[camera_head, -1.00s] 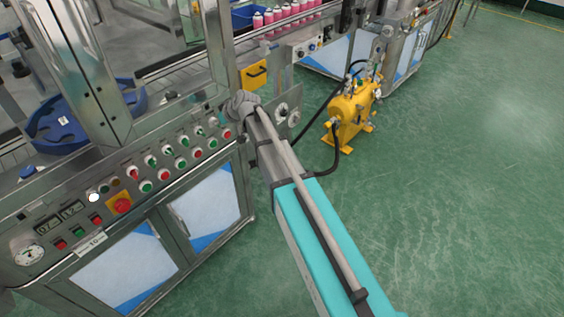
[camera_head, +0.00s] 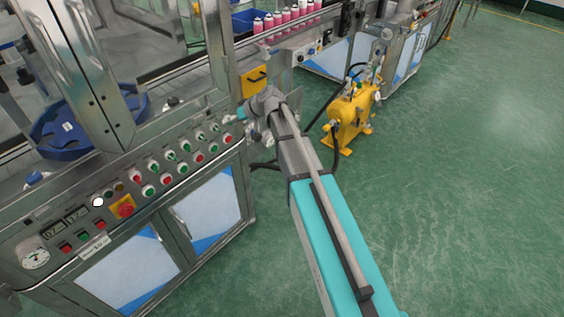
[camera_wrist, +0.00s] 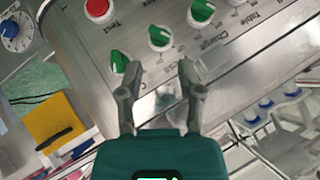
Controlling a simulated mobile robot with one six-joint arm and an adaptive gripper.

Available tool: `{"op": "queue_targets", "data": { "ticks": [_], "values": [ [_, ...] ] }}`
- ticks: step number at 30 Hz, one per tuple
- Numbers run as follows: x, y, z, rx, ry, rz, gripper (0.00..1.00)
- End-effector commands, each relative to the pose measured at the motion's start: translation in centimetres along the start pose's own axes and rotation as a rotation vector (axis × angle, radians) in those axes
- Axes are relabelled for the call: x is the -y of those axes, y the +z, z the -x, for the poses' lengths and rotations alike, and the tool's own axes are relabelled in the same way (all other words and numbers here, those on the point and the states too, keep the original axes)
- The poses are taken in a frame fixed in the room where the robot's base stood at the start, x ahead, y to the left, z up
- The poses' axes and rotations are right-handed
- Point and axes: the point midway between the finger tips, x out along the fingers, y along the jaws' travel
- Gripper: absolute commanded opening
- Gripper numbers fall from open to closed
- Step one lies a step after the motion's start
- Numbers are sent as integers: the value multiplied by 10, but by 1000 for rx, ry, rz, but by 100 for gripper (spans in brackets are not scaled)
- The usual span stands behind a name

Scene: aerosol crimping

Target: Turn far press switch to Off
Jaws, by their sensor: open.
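My gripper (camera_wrist: 158,80) is open and empty, its two grey fingers spread over the control panel (camera_wrist: 225,60). In the head view my gripper (camera_head: 229,119) is at the panel's far right end. Green rotary switches stand in a row: one near the left fingertip (camera_wrist: 118,62), one above the gap between the fingers (camera_wrist: 160,37), one farther up (camera_wrist: 201,11). The row also shows in the head view (camera_head: 184,169).
A yellow box (camera_wrist: 55,125) is at lower left. White-blue items (camera_wrist: 265,103) are at right. A yellow pump unit (camera_head: 349,120) stands on the open green floor.

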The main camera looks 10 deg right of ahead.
Motion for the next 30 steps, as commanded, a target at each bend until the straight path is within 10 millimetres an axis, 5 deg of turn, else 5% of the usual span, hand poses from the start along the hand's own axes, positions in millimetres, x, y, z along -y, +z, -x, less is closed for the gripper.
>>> {"op": "queue_targets", "data": {
  "ticks": [15,30],
  "values": [
    [2,-2,76,-2,1,-1,47],
    [14,69,88,196,132,-77,47]
  ]
}}
